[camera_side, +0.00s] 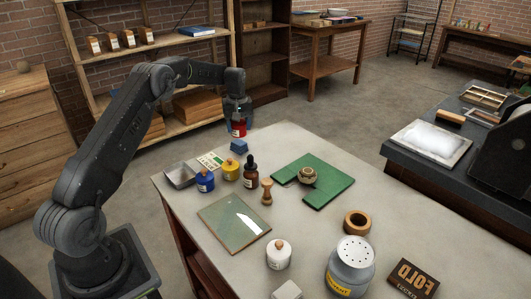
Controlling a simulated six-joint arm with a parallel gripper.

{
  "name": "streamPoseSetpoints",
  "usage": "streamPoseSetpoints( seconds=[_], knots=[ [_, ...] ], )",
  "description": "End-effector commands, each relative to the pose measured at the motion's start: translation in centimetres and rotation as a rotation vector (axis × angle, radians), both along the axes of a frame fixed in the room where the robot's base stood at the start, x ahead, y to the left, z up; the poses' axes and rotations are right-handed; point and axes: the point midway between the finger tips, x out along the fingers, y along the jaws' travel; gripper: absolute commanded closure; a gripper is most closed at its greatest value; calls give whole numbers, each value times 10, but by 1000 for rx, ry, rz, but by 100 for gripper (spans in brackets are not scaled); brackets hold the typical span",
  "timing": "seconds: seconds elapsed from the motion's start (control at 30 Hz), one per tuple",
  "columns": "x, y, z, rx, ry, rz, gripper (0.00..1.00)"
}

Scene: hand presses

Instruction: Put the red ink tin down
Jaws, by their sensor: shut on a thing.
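The red ink tin (239,131) is red with a pale label. My gripper (239,118) is shut on it and points down, holding it upright near the far left edge of the grey table (318,222). The tin appears to be above the tabletop level; the exact gap below it cannot be told. The gripper's fingers hide the tin's top.
A blue block (239,146) is just below the tin in the picture. A yellow tin (231,169), a blue tin (204,181), a dark dropper bottle (251,171) and a metal tray (181,175) stand close by. A green mat (322,190) lies to the right.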

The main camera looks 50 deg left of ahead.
Motion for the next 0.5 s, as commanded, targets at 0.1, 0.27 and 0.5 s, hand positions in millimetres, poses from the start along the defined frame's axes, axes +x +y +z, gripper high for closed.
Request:
streamPoseSetpoints(
  seconds=[0.1, 0.27, 0.5],
  knots=[
    [21, -20, -17, -1, 0, -6, 74],
    [47, -41, -37, 0, -1, -3, 74],
    [68, -59, -53, 0, -1, -2, 74]
  ],
)
